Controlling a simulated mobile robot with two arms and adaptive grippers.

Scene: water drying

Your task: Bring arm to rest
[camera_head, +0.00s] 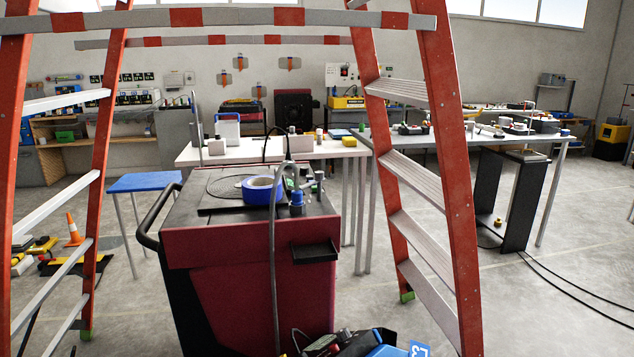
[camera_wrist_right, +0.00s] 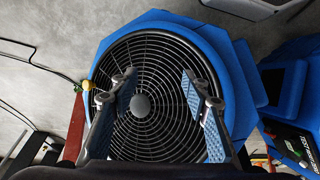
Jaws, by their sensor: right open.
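My right gripper (camera_wrist_right: 160,92) shows in the right wrist view with its two fingers spread wide apart and nothing between them. It is in front of a blue fan (camera_wrist_right: 240,75) with a round black wire grille (camera_wrist_right: 142,135). The fingers overlap the grille in the picture; I cannot tell how far away the grille is. My left gripper and left arm are not in view. Neither gripper can be made out in the head view.
A red cart (camera_head: 225,245) carrying a blue tape roll (camera_head: 262,190) stands ahead, between the legs of an orange ladder (camera_head: 450,180). Behind are a white table (camera_head: 230,155), a blue stool (camera_head: 145,182) and a traffic cone (camera_head: 74,230). Open floor lies at right, crossed by cables (camera_head: 570,280).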

